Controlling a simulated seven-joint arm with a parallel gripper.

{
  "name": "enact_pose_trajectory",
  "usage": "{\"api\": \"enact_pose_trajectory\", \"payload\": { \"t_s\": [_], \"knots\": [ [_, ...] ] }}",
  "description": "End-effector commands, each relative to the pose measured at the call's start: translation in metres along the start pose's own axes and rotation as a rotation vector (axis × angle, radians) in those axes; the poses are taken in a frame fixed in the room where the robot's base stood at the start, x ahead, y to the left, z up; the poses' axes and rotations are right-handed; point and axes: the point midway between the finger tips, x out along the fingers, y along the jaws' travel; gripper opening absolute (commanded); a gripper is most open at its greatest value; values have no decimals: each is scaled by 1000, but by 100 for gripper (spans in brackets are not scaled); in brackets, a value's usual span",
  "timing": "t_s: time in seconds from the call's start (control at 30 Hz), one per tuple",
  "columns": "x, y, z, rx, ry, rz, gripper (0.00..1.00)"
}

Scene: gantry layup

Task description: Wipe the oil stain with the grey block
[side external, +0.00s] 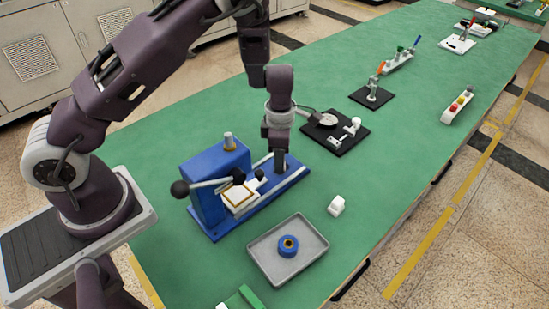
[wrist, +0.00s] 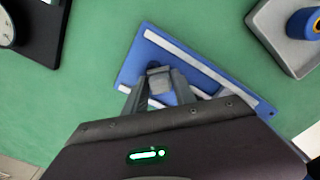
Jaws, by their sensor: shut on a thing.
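My gripper (wrist: 158,92) is shut on a small grey block (wrist: 160,83), seen between its fingertips in the wrist view. In the side view my gripper (side external: 281,170) points down over the right part of the blue fixture's base (side external: 296,172), and the block is hard to make out there. The blue base with white rails also lies under the gripper in the wrist view (wrist: 134,68). Whether the block touches the base I cannot tell. I cannot make out an oil stain in either view; the gripper and block may hide it.
The blue fixture's upright body and black-knobbed lever (side external: 181,188) stand left of my gripper. A black plate with a dial (side external: 345,143) lies behind. A grey tray (side external: 262,250) holding a blue roll (side external: 288,245) and a white piece (side external: 336,206) are in front. Green table between them is clear.

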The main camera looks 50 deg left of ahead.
Motion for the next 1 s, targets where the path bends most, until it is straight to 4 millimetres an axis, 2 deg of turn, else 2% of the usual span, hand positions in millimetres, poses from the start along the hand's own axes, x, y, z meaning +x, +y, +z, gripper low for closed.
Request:
{"api": "enact_pose_trajectory", "payload": {
  "t_s": [0.43,1.0],
  "knots": [
    [1,29,27,4,4,1,0],
    [1,-10,-9,0,1,-4,0]
  ]
}}
